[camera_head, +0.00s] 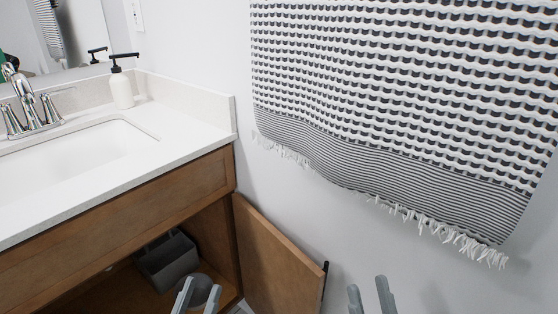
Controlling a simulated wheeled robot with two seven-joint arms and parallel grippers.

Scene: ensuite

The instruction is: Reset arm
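My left gripper (198,296) shows at the bottom edge, in front of the open cabinet (210,235) under the sink. Its two grey fingers stand apart with a gap between them, and I see nothing held. My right gripper (369,297) shows at the bottom, right of the open cabinet door (275,254). Its two fingers are also apart, with only the pale wall behind them. The rest of both arms is out of the picture.
The wooden door stands swung open to the right, with a dark handle (325,268). A soap dispenser (122,85) stands by the sink (75,147). A striped towel (400,110) hangs on the wall.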

